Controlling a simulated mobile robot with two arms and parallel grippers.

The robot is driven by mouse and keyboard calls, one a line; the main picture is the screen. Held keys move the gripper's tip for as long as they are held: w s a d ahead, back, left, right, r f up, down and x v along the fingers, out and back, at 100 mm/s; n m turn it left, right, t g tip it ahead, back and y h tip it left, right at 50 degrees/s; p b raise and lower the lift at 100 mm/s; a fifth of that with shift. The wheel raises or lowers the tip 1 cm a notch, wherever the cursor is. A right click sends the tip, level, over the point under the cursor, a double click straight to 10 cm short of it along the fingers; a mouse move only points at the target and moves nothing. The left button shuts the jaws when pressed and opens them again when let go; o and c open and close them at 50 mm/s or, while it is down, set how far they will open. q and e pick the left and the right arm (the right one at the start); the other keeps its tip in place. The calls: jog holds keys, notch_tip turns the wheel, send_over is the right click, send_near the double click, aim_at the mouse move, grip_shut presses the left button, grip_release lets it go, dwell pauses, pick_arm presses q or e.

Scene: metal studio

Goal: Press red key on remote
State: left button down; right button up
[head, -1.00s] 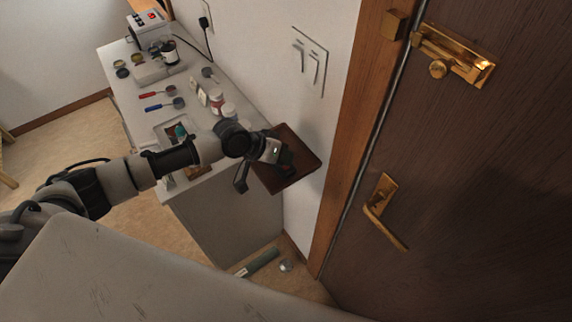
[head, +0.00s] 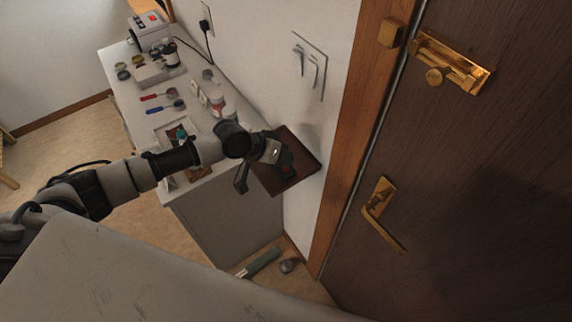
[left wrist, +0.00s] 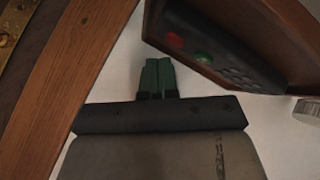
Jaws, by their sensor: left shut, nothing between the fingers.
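A dark remote (left wrist: 226,62) lies on a brown wooden wall shelf at the upper right of the left wrist view. Its red key (left wrist: 174,39) is at the end nearer my fingers, with a green key (left wrist: 204,57) beside it and several dark keys beyond. My left gripper (left wrist: 157,78) is shut and empty; its green fingertips are to the lower left of the red key and appear apart from it. In the head view my left gripper (head: 286,158) is in front of the wooden shelf (head: 305,163). I cannot make out the remote there. My right gripper is out of view.
A long counter (head: 150,108) holds jars, scoops and a machine (head: 149,30) on the left. A dark door with a brass handle (head: 382,212) and wooden frame stands right of the shelf. A green tube (head: 262,262) and a small round object (head: 287,266) lie on the floor.

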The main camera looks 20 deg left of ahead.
pick_arm(q)
jog(key=shift+r, duration=0.15)
notch_tip(320, 180, up, 6)
jog(key=p, duration=0.5)
dwell(0.6)
